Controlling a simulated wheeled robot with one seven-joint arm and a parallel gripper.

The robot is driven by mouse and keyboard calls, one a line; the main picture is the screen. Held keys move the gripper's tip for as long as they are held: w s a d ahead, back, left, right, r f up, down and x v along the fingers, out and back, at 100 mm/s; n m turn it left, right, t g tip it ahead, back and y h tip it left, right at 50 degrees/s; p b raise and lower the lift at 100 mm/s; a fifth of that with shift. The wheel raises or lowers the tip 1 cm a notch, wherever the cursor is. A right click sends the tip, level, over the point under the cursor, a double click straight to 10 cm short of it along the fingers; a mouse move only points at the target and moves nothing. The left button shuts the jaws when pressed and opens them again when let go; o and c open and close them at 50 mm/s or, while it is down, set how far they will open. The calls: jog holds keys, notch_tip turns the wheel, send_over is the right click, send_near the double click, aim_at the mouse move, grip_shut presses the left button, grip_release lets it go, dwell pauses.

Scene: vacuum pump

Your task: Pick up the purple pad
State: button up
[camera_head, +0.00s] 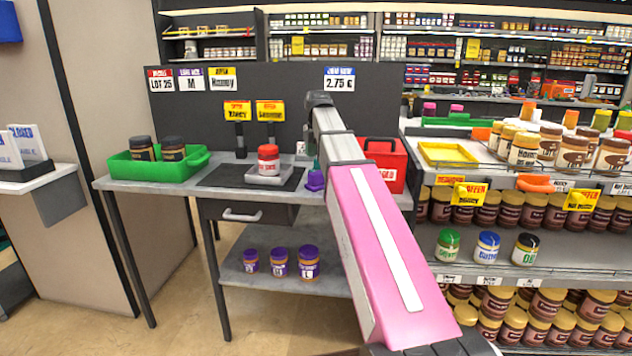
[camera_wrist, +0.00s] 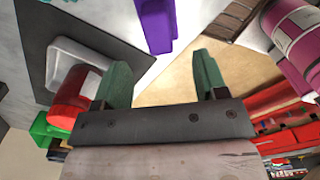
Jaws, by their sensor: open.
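The purple pad (camera_head: 315,180) is a small purple piece near the front edge of the grey table, right of the dark mat. In the wrist view the purple pad (camera_wrist: 157,25) is cut off by the top edge. My gripper (camera_wrist: 163,72) has two green fingers spread apart with nothing between them. The pad lies beyond the fingertips, roughly in line with the gap and apart from them. In the head view my gripper is mostly hidden behind my arm, just above the pad.
A red-lidded jar (camera_head: 268,160) stands on a scale on the dark mat (camera_head: 218,178). A green tray (camera_head: 196,161) with two jars is at the left. A red box (camera_head: 390,158) stands close to the right. Price signs stand behind.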

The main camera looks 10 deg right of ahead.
aim_at(317, 172)
notch_tip(317, 172, down, 9)
jog(key=shift+w+a+f, duration=0.1)
jog(key=shift+f, duration=0.05)
dwell(0.4)
jog(key=shift+c, duration=0.3)
jog(key=c, duration=0.6)
jog(key=shift+r, duration=0.75)
notch_tip(317, 172, up, 3)
jog(key=shift+f, duration=0.2)
jog(key=s+a+r, duration=0.2)
jog(key=s, duration=0.1)
jog(key=s+a+r, duration=0.2)
jog(key=s+a, duration=0.1)
jog(key=s+a+r, duration=0.2)
jog(key=r, duration=0.1)
jog(key=shift+s+a, duration=0.35)
jog(key=shift+s, duration=0.05)
